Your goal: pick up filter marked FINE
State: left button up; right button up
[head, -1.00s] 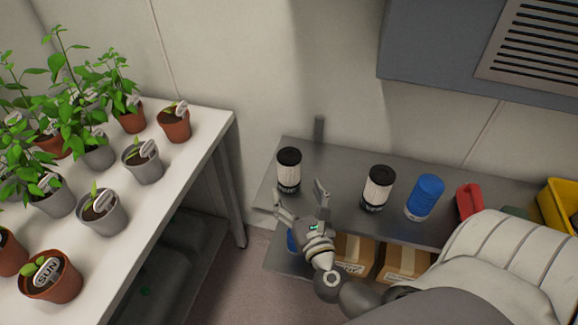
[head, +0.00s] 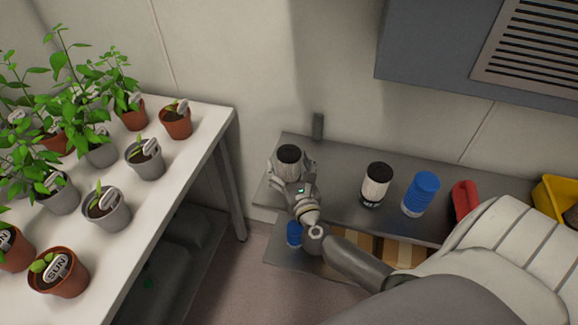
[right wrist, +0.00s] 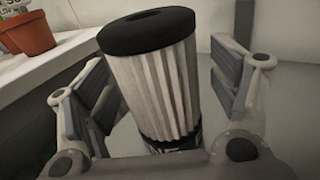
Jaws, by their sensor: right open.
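A pleated white filter with black ends (head: 288,154) stands upright at the left end of the grey shelf (head: 330,160). My right gripper (head: 289,168) is open around it, one finger on each side. In the right wrist view the filter (right wrist: 155,85) stands between the open fingers, with gaps visible on both sides. The dark label at its base is partly hidden and I cannot read it fully. A second similar filter (head: 377,184) stands further right; its label is too small to read. My left gripper is not in view.
Right of the second filter stand a blue ribbed cylinder (head: 421,193), a red object (head: 464,198) and a yellow bin (head: 558,199). Boxes and a blue item (head: 294,233) are on the lower shelf. A white table (head: 195,150) with potted plants stands at left.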

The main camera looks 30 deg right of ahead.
jog(key=c, duration=1.2)
jog(key=shift+r, duration=0.1)
